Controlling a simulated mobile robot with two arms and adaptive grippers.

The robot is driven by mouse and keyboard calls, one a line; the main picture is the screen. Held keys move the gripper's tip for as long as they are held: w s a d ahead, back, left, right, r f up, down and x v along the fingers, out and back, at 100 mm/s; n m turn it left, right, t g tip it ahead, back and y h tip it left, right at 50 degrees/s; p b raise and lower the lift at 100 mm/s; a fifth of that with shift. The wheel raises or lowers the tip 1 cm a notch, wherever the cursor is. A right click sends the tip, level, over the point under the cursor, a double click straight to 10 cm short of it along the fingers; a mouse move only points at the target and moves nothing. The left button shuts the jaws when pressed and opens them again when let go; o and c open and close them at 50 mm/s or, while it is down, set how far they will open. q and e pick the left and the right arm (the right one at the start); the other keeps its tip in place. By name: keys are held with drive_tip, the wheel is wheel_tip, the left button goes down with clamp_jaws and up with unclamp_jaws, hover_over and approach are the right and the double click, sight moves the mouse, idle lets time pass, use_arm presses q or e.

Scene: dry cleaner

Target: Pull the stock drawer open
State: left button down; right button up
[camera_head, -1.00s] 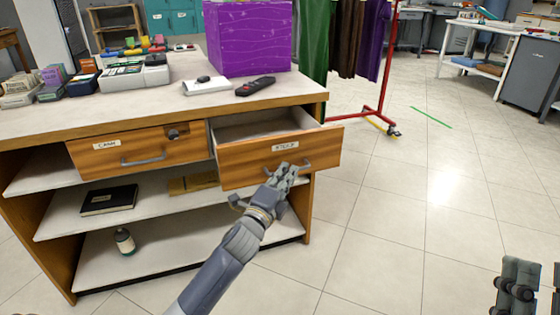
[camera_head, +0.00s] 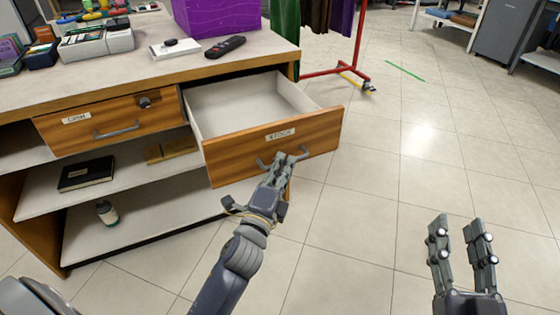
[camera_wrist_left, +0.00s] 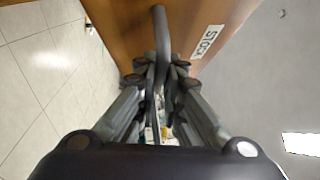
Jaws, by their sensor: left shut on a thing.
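The stock drawer (camera_head: 230,158) is a wooden-fronted drawer with a white "STOCK" label, pulled well out of the counter. Its pale inside shows and looks empty. My left gripper (camera_head: 286,163) is shut on the drawer's grey handle (camera_head: 302,153). In the left wrist view the handle (camera_wrist_left: 160,40) runs between the fingers of my left gripper (camera_wrist_left: 160,75), with the label beside it. My right gripper (camera_head: 458,240) is open and empty over the floor at the lower right, away from the counter.
The closed cash drawer (camera_head: 85,132) is left of the stock drawer. Shelves below hold a black book (camera_head: 86,174) and a bottle (camera_head: 107,212).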

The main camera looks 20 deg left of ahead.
use_arm(q)
drive_tip(key=c, duration=1.7)
unclamp_jaws()
drive_tip(key=s+f, duration=0.1)
drive_tip(key=s, duration=1.1)
drive_tip(key=shift+d+f, duration=0.3)
drive_tip(key=shift+d, duration=0.1)
drive_tip(key=shift+w, duration=0.1)
